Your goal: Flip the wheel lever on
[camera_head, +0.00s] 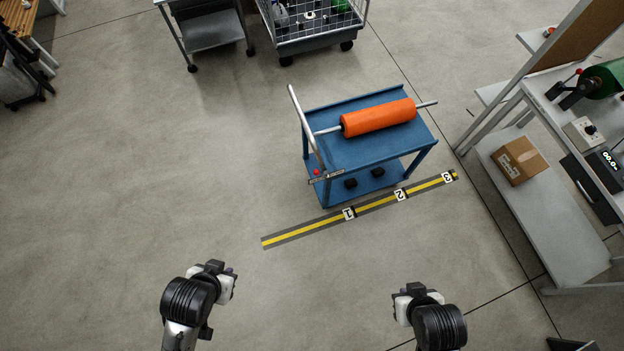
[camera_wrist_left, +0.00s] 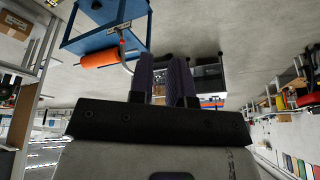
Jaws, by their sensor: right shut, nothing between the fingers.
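A blue cart (camera_head: 345,151) stands on the floor in the upper middle of the head view. A small lever with a red knob (camera_head: 317,172) sits at its near left corner, below the grey push handle (camera_head: 299,115). I cannot tell the lever's setting. The cart (camera_wrist_left: 75,40) also shows at the upper left of the left wrist view. My left gripper (camera_head: 225,283) is low in the head view, well away from the cart; its two fingers stand apart and empty in the wrist view (camera_wrist_left: 164,75). My right gripper (camera_head: 408,293) is shut and empty, also away from the cart.
An orange roll (camera_head: 378,117) on a rod lies across the cart top. A yellow floor strip with number markers (camera_head: 305,230) runs in front of the cart. A grey bench with a cardboard box (camera_head: 519,161) stands at the right. The floor between my grippers and the strip is clear.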

